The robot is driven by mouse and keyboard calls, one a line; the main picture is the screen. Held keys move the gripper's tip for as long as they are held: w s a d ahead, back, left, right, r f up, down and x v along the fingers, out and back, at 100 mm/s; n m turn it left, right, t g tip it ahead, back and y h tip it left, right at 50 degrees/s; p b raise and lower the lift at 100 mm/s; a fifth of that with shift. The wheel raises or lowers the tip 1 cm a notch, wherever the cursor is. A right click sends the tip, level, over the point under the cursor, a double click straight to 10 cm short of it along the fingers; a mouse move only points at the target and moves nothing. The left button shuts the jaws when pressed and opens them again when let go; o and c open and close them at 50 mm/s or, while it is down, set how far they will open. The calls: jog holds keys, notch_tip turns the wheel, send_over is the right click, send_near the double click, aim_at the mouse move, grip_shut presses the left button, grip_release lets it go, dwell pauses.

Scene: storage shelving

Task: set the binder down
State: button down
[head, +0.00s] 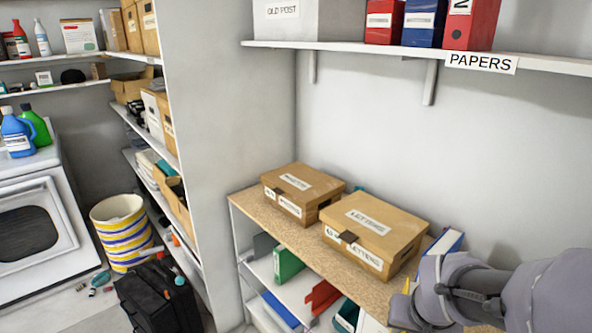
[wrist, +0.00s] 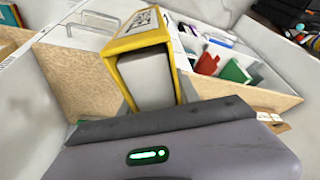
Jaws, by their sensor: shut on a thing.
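A yellow binder (wrist: 142,48) with white pages and a printed label on its end stands out from my gripper (wrist: 165,118) in the wrist view. My gripper is shut on it; the fingertips themselves are hard to make out. In the head view only a small yellow part of the binder (head: 405,309) shows beside my gripper (head: 424,301), at the lower right by the front of the wood-topped shelf (head: 296,234). In the wrist view the binder is over or against the wooden board (wrist: 80,76); I cannot tell whether it touches.
Two cardboard boxes, one (head: 303,190) left of the other marked LETTERS (head: 375,231), stand on the wooden top. A blue-and-white binder (head: 447,243) is right of them, close to my arm. A PAPERS shelf (head: 560,66) with red and blue binders runs above.

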jog(key=w+a+f+n+y, duration=0.1)
jog(key=w+a+f+n, duration=0.2)
jog(key=w+a+f, duration=0.35)
jog(key=s+a+f+b, duration=0.2)
jog(key=s+f, duration=0.1)
jog(key=f, duration=0.3)
jog(key=shift+s+f+n+b, duration=0.2)
jog(key=shift+f+n+b, duration=0.05)
jog(key=shift+n+b, duration=0.15)
